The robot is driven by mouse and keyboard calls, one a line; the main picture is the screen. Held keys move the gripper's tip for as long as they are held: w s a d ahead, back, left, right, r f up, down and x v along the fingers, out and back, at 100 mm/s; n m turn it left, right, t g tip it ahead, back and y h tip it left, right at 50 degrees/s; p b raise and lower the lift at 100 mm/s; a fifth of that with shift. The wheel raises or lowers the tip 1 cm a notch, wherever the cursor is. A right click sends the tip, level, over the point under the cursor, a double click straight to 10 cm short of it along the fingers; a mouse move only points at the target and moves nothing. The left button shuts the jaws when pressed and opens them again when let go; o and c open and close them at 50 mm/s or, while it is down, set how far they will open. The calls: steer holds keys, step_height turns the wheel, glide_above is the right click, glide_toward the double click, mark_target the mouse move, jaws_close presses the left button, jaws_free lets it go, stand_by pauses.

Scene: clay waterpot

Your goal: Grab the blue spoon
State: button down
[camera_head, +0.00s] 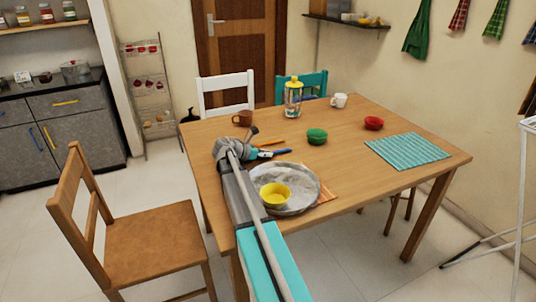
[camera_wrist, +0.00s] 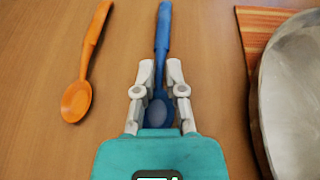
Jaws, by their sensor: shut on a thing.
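The blue spoon (camera_wrist: 163,35) lies on the wooden table in the wrist view, its handle pointing away and its bowl toward my gripper. My gripper (camera_wrist: 160,78) has its two fingers on either side of the spoon's neck, shut on it. The spoon's bowl is partly hidden between the fingers.
An orange spoon (camera_wrist: 82,85) lies to the left of the blue one. A large metal tray (camera_head: 312,183) with a yellow bowl (camera_head: 274,193) is close on the right. A green bowl (camera_head: 317,136), a glass jar (camera_head: 293,100) and a brown mug (camera_head: 242,118) stand farther back.

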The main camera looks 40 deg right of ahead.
steer(key=shift+r+p, duration=1.1)
steer(key=shift+r, duration=0.1)
steer(key=s+d+r+p, duration=0.2)
steer(key=s+r+p, duration=0.8)
steer(key=s, duration=0.3)
steer(key=shift+s+d+r, duration=0.2)
steer(key=shift+s+d, duration=0.15)
steer(key=shift+d, duration=0.05)
steer(key=shift+r+p, duration=0.1)
steer(key=shift+p, duration=0.2)
